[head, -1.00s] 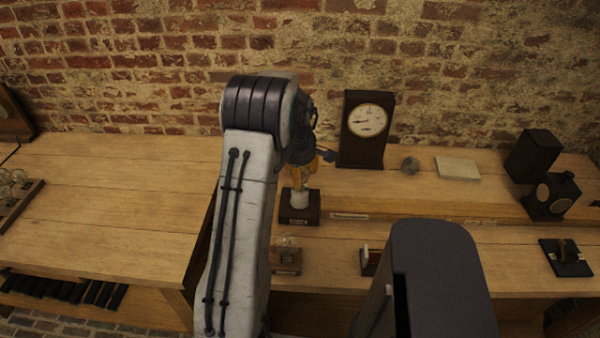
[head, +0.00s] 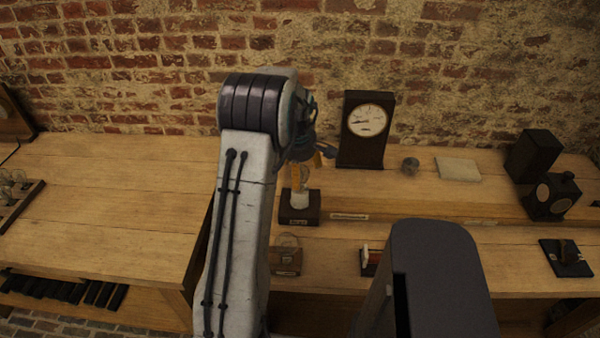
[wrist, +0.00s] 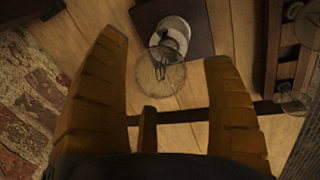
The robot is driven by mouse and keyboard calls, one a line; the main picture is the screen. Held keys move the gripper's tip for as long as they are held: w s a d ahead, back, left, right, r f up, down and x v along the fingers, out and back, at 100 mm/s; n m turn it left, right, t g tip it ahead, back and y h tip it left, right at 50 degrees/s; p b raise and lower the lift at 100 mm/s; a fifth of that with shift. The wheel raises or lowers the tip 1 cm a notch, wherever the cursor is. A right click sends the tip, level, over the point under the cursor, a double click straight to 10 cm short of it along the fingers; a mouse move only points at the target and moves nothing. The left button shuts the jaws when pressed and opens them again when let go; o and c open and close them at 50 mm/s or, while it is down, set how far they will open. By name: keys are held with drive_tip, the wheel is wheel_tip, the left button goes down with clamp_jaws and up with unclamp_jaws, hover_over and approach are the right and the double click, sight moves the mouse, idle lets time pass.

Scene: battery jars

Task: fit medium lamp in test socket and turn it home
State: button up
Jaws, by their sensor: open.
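A clear glass lamp (wrist: 160,75) stands in the pale test socket (wrist: 181,28) on a dark square base (head: 288,215); whether it is fully seated cannot be told. In the head view the lamp and socket (head: 300,201) are partly hidden by my arm and fingers. My gripper (wrist: 165,52) has its orange fingers spread wide, one on each side of the lamp, with clear gaps to the glass. In the head view the gripper (head: 307,168) is above the socket.
A dark case with a white dial (head: 367,120) stands behind to the right. A second glass lamp (head: 288,241) sits on a small wooden block in front. A lamp rack (head: 22,207) is at the far left.

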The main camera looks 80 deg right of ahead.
drive_tip(key=v, duration=1)
drive_tip(key=shift+r, duration=0.2)
